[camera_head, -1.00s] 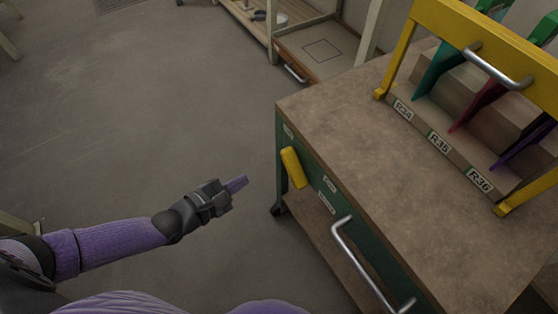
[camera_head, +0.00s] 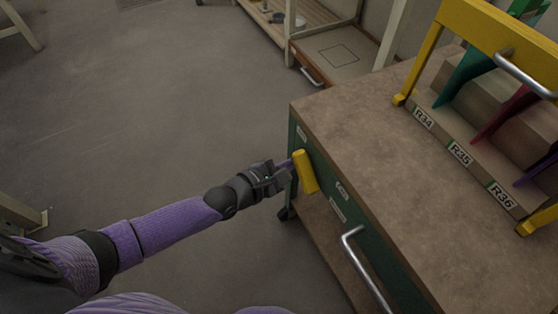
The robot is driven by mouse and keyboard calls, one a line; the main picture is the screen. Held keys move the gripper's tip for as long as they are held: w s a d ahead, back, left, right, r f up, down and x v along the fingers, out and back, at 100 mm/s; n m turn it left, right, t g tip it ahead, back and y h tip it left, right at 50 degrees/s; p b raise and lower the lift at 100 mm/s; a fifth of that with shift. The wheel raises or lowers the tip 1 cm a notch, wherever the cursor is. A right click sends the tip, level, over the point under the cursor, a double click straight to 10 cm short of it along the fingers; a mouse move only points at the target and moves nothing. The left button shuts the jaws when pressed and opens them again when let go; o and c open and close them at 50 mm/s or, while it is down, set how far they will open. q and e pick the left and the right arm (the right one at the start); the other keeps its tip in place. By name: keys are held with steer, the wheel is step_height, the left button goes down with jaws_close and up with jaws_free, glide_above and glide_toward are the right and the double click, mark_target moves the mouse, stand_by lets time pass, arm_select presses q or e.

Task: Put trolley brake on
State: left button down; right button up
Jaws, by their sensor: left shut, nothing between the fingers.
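The trolley (camera_head: 400,160) has a brown top and a dark green front and stands at the right. A yellow brake lever (camera_head: 306,173) sits on its front face near the left corner, tilted slightly from upright. My left gripper (camera_head: 287,165) is shut with nothing in it. Its fingertips are at the left side of the yellow lever, close to its upper part; I cannot tell whether they touch it. My right gripper is not in view.
A metal handle (camera_head: 366,268) juts from the trolley's front, right of the lever. A yellow frame (camera_head: 425,52) and coloured sheets (camera_head: 465,75) stand on top, behind labels R34 to R36. A wooden shelf unit (camera_head: 330,52) stands behind. The floor (camera_head: 150,120) at left is clear.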

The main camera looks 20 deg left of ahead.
mark_target(307, 157)
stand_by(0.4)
arm_select(q)
steer(key=shift+s+d+r+m, duration=0.1)
steer(key=shift+r+m, duration=0.1)
steer(key=shift+m, duration=0.1)
steer(key=shift+r+m+p, duration=0.15)
steer(key=shift+m+p, duration=0.15)
steer(key=shift+p, duration=0.05)
steer(key=r+m+t, duration=0.1)
steer(key=d+m+t+p, duration=0.1)
steer(key=m, duration=0.1)
steer(key=shift+s+r+y, duration=0.35)
steer(key=shift+y, duration=0.05)
steer(key=m, duration=0.1)
steer(key=s+d+m+t, duration=0.1)
steer(key=m, duration=0.1)
steer(key=shift+r, duration=0.4)
steer(key=m, duration=0.1)
steer(key=d+m+t, duration=0.1)
steer(key=s+m, duration=0.1)
steer(key=m, duration=0.1)
steer(key=shift+d+r+h, duration=0.15)
steer(key=shift+r+h, duration=0.1)
steer(key=shift+h, duration=0.05)
steer(key=shift+s+d, duration=0.1)
steer(key=shift+d, duration=0.2)
